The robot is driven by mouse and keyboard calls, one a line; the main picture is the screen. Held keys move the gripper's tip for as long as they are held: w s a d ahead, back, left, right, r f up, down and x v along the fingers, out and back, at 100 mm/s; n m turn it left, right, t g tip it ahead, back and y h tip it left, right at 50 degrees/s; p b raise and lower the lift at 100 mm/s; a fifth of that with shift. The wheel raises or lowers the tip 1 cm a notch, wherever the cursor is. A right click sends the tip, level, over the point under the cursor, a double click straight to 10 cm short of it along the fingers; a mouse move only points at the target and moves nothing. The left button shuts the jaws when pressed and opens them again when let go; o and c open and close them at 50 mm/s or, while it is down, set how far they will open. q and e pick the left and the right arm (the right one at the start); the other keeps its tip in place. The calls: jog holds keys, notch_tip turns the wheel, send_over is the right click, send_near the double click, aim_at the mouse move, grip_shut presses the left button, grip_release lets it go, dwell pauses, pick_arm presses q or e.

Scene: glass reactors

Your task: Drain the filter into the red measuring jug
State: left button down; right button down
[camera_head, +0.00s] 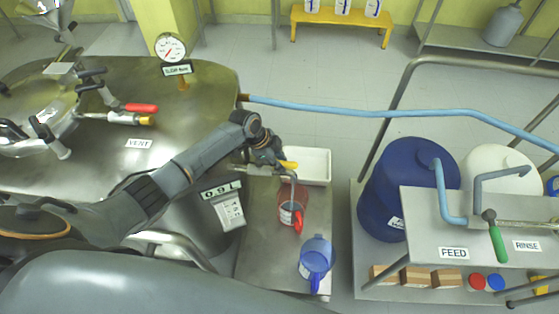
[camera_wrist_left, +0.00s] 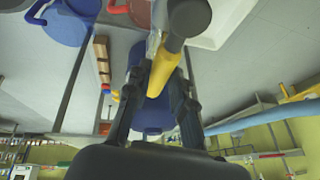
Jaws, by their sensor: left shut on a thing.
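The red measuring jug (camera_head: 285,212) stands on the small steel stand, under the bent drain spout (camera_head: 293,179) of the filter vessel (camera_head: 95,95). My left gripper (camera_head: 275,158) is at the drain valve, shut on its yellow handle (camera_head: 290,165). In the left wrist view the yellow handle (camera_wrist_left: 163,72) lies between the two fingers (camera_wrist_left: 155,100). A display beside the valve reads 0.9 L (camera_head: 221,191). I cannot make out liquid flow or the level in the jug. My right gripper is not in view.
A blue jug (camera_head: 316,256) stands in front of the red one. A white tray (camera_head: 318,165) is behind it. A blue drum (camera_head: 395,195) and a shelf with FEED and RINSE labels (camera_head: 490,225) are at the right. A blue hose (camera_head: 350,111) crosses behind.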

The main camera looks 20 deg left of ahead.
pick_arm(q)
jog(key=shift+w+a, duration=0.1)
jog(key=c, duration=1.1)
grip_release()
jog(key=shift+c, duration=0.2)
notch_tip(320, 180, up, 10)
